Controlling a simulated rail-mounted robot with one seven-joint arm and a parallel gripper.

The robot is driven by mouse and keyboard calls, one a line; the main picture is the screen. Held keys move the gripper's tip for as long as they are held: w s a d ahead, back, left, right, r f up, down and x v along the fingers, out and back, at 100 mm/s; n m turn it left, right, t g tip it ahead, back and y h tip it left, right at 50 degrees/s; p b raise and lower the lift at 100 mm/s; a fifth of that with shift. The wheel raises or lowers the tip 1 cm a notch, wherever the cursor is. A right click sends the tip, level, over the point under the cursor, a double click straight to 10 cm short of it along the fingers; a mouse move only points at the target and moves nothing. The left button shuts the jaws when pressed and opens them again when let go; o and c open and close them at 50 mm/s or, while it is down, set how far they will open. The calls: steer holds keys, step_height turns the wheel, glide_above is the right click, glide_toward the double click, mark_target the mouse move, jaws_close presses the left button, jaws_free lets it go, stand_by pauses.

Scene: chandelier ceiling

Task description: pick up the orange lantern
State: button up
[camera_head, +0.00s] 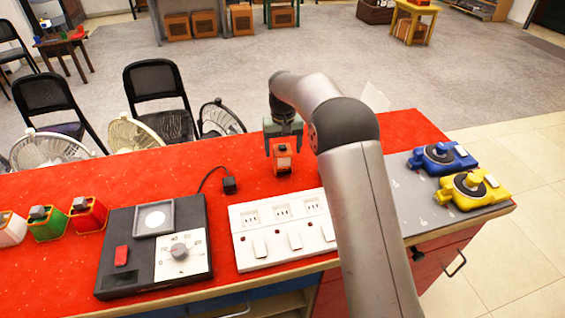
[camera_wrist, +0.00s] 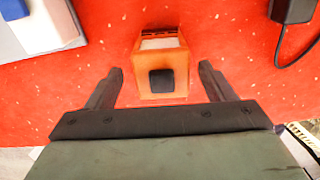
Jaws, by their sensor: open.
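The orange lantern (camera_head: 282,163) stands on the red tabletop, behind the white socket panel. It is a small orange box with a dark square on the side or top that shows in the wrist view (camera_wrist: 163,55). My gripper (camera_head: 283,150) is open, with its fingers around the lantern's sides in the head view. In the wrist view my gripper (camera_wrist: 160,80) has one finger to the left and one to the right of the lantern's near end, with red tabletop showing in both gaps. I cannot tell how far down the fingers reach.
The white socket panel (camera_head: 257,218) lies in front of the lantern. A black plug with a cord (camera_head: 229,185) lies to its left, beside a black dial box (camera_head: 120,245). Green (camera_head: 50,226) and red (camera_head: 88,214) lanterns stand far left. Blue (camera_head: 440,158) and yellow (camera_head: 472,190) devices lie right.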

step_height(320, 180, down, 4)
steer(key=shift+s+a+f+p, duration=0.1)
steer(key=shift+p, duration=0.25)
steer(key=c, duration=1.3)
steer(key=shift+c, duration=0.4)
steer(key=shift+r, duration=0.25)
